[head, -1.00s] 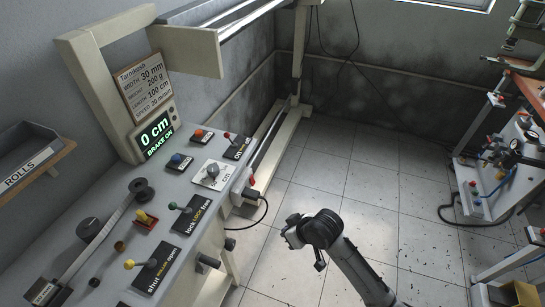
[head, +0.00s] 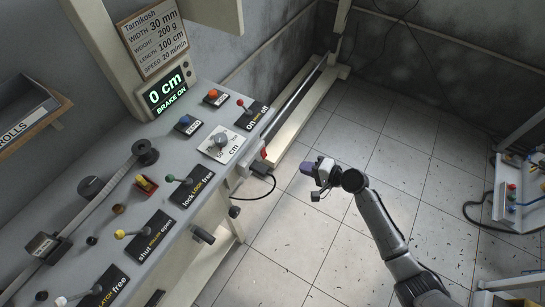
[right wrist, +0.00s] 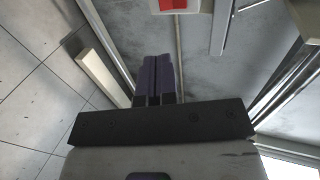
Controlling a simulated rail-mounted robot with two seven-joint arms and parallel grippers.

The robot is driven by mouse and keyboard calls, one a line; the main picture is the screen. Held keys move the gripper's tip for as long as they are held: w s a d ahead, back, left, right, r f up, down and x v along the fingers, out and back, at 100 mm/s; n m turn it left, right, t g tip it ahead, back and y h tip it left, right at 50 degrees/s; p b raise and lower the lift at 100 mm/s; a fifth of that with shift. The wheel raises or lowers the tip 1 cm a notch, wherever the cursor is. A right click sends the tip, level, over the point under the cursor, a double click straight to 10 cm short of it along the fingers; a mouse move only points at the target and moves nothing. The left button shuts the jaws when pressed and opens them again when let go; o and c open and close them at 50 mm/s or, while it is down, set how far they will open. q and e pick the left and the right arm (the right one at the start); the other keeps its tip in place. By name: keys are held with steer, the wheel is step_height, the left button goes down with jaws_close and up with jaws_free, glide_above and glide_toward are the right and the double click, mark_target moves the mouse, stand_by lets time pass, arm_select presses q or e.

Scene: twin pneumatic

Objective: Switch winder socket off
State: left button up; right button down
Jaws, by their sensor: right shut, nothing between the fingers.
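The winder socket shows at the right end of the grey console, with a red switch (head: 264,154) above a black plug (head: 262,170) and its cable. In the right wrist view the red switch (right wrist: 172,5) on its white housing is cut off by the top edge, ahead of my fingers. My right gripper (head: 308,168) is right of the socket in the head view, apart from it. Its purple fingers also show in the right wrist view (right wrist: 157,75), shut together and empty. The switch's exact tilt is too small to tell. My left gripper is not in view.
The console (head: 190,150) carries several levers and knobs. A display (head: 165,97) reads "0 cm BRAKE ON". A beige floor beam (head: 290,140) runs behind the socket. Tiled floor (head: 350,260) lies open around my right arm. Another bench (head: 520,190) stands at the right.

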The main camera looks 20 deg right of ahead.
steer(key=b+x, duration=0.3)
steer(key=x, duration=1.1)
steer(key=shift+b, duration=0.3)
steer(key=s+d, duration=0.8)
steer(key=s, duration=0.2)
steer(key=shift+s+f+t+y, duration=0.25)
steer(key=shift+s+t+y, duration=0.05)
steer(key=shift+s, duration=0.05)
stand_by(0.4)
